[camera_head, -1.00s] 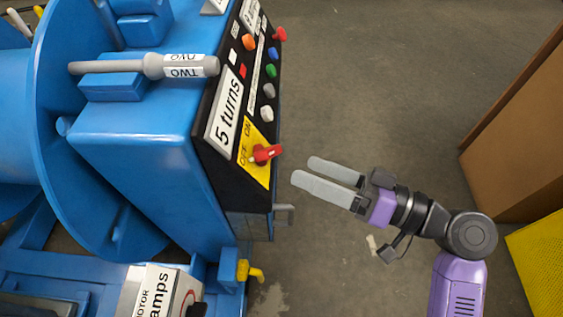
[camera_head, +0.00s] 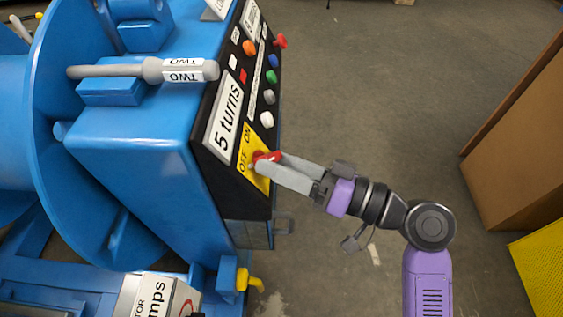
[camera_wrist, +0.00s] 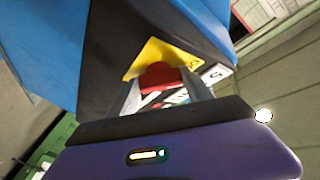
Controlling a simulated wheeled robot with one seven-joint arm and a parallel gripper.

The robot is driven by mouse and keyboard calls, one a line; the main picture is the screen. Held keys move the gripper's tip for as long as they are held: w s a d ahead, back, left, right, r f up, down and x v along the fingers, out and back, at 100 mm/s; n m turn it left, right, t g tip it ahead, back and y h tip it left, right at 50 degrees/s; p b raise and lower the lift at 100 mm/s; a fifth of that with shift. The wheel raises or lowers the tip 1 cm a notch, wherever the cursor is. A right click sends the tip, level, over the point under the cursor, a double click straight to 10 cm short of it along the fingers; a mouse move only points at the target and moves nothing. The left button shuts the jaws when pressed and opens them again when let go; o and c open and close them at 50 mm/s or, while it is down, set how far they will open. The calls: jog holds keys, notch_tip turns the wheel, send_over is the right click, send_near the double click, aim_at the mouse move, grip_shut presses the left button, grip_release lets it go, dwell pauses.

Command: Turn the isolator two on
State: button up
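The isolator is a red rotary handle (camera_head: 268,156) on a yellow plate (camera_head: 247,147) marked OFF and ON, low on the black panel of the blue machine. A grey rod labelled TWO (camera_head: 183,70) lies on top of that machine. My gripper (camera_head: 271,162) has its two grey fingers at the red handle, one on either side, still spread apart. The wrist view shows the red handle (camera_wrist: 160,77) between the fingers, with the yellow plate (camera_wrist: 155,56) behind. I cannot tell whether a finger touches the handle. The fingers partly hide the handle and its pointer.
Several coloured buttons and the "5 turns" label (camera_head: 223,118) sit above the isolator on the panel. A yellow-handled valve (camera_head: 250,281) juts out below. A brown box (camera_head: 520,140) and a yellow block (camera_head: 540,255) stand at the right.

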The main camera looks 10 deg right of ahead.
aim_at(269, 159)
jog(key=c, duration=0.5)
jog(key=shift+r, duration=0.1)
jog(key=shift+c, duration=0.2)
